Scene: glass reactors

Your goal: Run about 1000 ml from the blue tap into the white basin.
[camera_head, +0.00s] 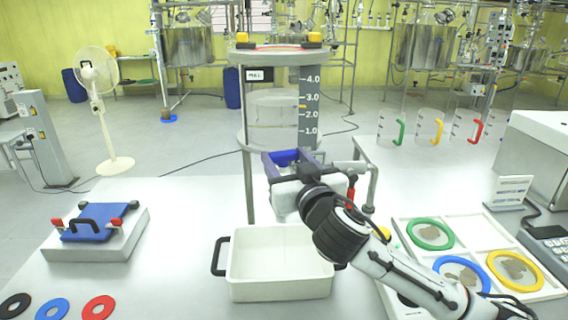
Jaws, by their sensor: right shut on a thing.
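A clear tank (270,110) with a scale marked 1.0 to 4.0 stands on a frame behind the table's middle. I cannot make out its liquid level clearly. My right gripper (290,160) is in front of the tank's lower part, shut on the blue tap (284,157). The gripper hides most of the tap and its outlet. The white basin (280,290) stands on the table below the gripper, with a black handle at its left. Its inside looks plain white, and no stream into it is visible. My left gripper is not in view.
A blue-topped box (95,240) with a black handle stands at the left, near several coloured rings (52,309). A white divided tray (470,235) with ringed discs is at the right. Measuring jugs (430,125) with coloured handles stand behind it.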

